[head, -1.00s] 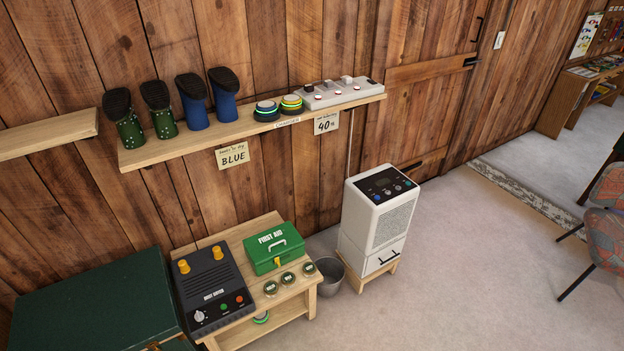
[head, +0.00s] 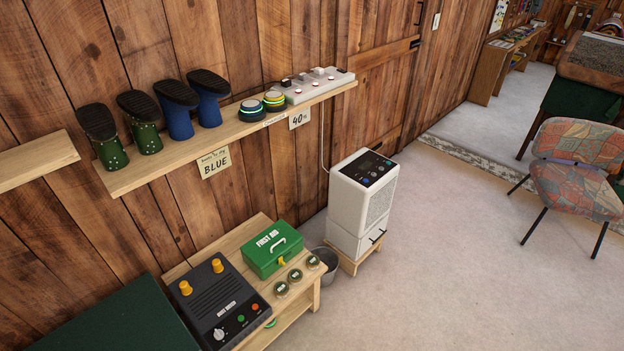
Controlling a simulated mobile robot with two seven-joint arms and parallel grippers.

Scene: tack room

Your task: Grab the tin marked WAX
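Three small round tins with dark lids stand in a row on the low wooden bench: a near one (head: 281,289), a middle one (head: 295,275) and a far one (head: 312,262). Their lids carry light lettering too small to read, so I cannot tell which is marked WAX. They sit along the bench's right edge, in front of the green first aid box (head: 272,249). Neither of my grippers is in view.
A black boot dryer (head: 218,301) fills the bench's left part. A grey bucket (head: 326,262) and white dehumidifier (head: 364,201) stand right of the bench. A wall shelf (head: 235,131) with boots hangs above. Open floor (head: 450,260) lies right, before a patterned chair (head: 580,165).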

